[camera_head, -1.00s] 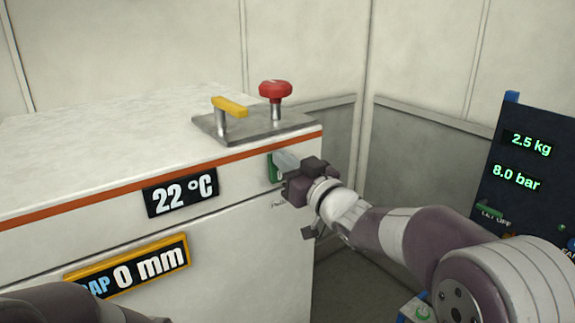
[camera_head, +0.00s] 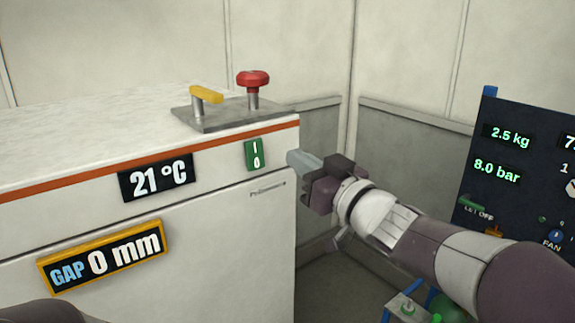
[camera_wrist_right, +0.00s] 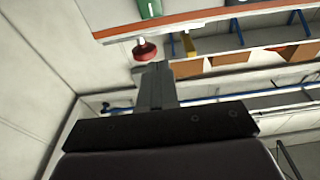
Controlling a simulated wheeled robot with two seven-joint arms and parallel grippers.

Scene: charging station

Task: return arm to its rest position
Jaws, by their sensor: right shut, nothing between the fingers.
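My right gripper (camera_head: 300,160) is shut and empty. Its fingertips are just right of the white cabinet's front corner, apart from the green I/0 switch (camera_head: 252,154) on the cabinet's front. In the right wrist view its closed fingers (camera_wrist_right: 155,85) point up the picture, with the red mushroom button (camera_wrist_right: 145,51) and the green switch (camera_wrist_right: 150,8) beyond. My right arm (camera_head: 430,250) comes in from the lower right. A dark piece of my left arm shows at the lower left edge of the head view; the left gripper is not seen.
The white cabinet (camera_head: 200,240) fills the left, with a 21 °C display (camera_head: 155,178) and a GAP 0 mm display (camera_head: 105,257). On top are a yellow handle (camera_head: 206,94) and the red button (camera_head: 253,78). A dark panel (camera_head: 500,210) reads 2.5 kg and 8.0 bar at right.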

